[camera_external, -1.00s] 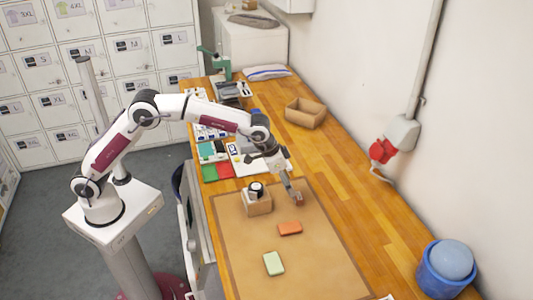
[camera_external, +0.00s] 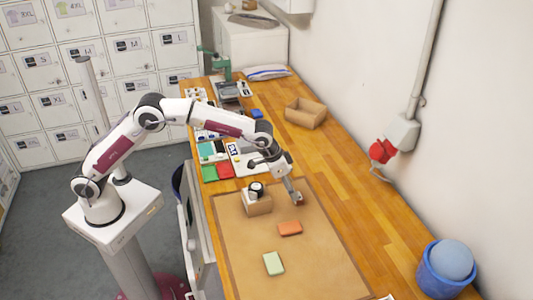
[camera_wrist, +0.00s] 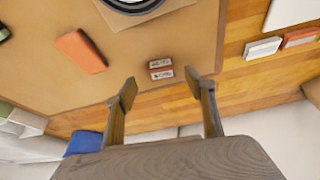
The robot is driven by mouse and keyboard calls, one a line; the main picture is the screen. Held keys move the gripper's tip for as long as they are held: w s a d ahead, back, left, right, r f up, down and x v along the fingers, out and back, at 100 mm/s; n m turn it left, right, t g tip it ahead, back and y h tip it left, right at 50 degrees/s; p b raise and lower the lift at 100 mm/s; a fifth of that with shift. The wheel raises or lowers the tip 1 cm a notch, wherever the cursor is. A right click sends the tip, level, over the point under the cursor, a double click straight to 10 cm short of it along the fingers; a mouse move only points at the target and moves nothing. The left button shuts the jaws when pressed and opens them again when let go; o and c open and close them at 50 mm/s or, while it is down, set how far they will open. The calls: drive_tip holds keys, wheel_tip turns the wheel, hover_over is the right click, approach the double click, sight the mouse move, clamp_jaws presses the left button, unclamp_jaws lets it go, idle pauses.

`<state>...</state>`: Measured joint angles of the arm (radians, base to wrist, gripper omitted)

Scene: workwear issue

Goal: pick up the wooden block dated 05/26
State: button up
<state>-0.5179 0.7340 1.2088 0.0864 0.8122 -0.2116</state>
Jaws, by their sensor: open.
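A small brown block with two white printed labels (camera_wrist: 160,68) lies on the brown mat (camera_wrist: 190,40); the print is too small to read. In the external view the block (camera_external: 300,199) is at the mat's far right, by my gripper's tip, and partly hidden. My gripper (camera_wrist: 160,84) is open and empty, its two fingers spread to either side of the block's line. In the wrist view the block shows just beyond the fingertips, between them. My gripper also shows in the external view (camera_external: 293,192), tilted down toward the mat.
An orange block (camera_external: 290,228) and a pale green block (camera_external: 273,263) lie on the mat. A cardboard box with a round black-and-white item (camera_external: 258,206) stands close left of my gripper. An open cardboard tray (camera_external: 305,113) and a blue bin (camera_external: 447,270) stand farther off.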

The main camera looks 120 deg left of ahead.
drive_tip(key=shift+f, duration=0.1)
drive_tip(key=shift+a+x, duration=0.15)
drive_tip(key=shift+x, duration=1.1)
drive_tip(key=shift+a+x, duration=0.15)
drive_tip(key=shift+x, duration=1.1)
drive_tip(key=shift+w, duration=0.2)
drive_tip(key=c, duration=1)
